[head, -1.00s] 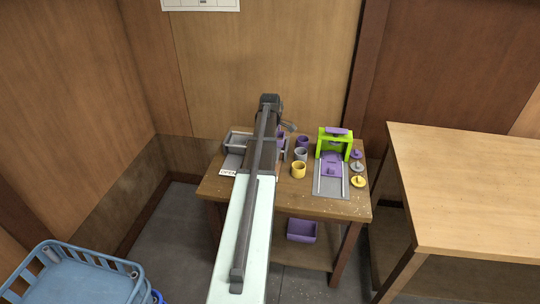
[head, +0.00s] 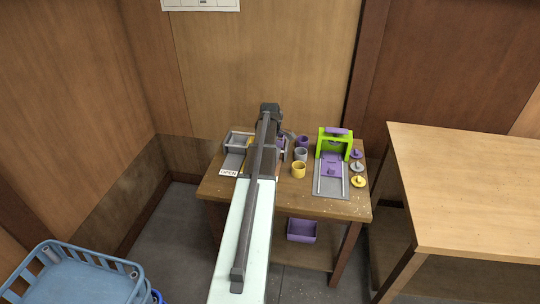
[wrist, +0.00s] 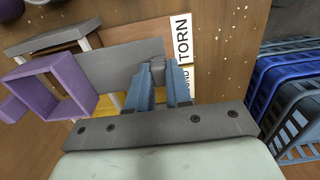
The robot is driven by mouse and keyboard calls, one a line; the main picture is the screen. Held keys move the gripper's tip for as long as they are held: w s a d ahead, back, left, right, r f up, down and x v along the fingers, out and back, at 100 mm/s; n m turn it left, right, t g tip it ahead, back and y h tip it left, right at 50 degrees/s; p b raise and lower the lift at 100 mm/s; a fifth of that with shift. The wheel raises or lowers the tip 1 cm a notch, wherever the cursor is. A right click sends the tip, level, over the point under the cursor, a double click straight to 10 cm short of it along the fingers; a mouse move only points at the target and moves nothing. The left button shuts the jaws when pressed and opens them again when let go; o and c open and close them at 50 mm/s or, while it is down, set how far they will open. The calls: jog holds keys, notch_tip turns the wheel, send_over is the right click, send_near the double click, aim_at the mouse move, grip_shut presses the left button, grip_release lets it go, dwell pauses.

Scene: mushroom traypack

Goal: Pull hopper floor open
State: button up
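The hopper's floor looks like the flat grey plate (wrist: 112,66) in the wrist view, with a small grey knob (wrist: 157,68) at its end. I cannot be sure that this plate is the floor. My gripper (wrist: 159,80) has its two blue fingers on either side of the knob, with no clear gap between. A purple square frame (wrist: 38,92) stands left of the plate. In the head view, my arm hides the gripper and most of the hopper; a grey tray-like part (head: 236,140) shows left of the arm, near a white OPEN label (head: 229,173).
A green press (head: 334,142), a yellow cup (head: 298,170) and other cups stand right of my arm on the wooden table (head: 330,207). Stamps line the right edge. A purple bin (head: 301,230) sits below; a blue crate (head: 75,275) is at lower left.

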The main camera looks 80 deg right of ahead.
grip_shut()
jog(key=shift+a, duration=0.15)
jog(key=shift+a, duration=0.6)
jog(key=shift+o, duration=2.4)
grip_release()
jog(key=shift+d, duration=0.1)
notch_tip(320, 180, up, 14)
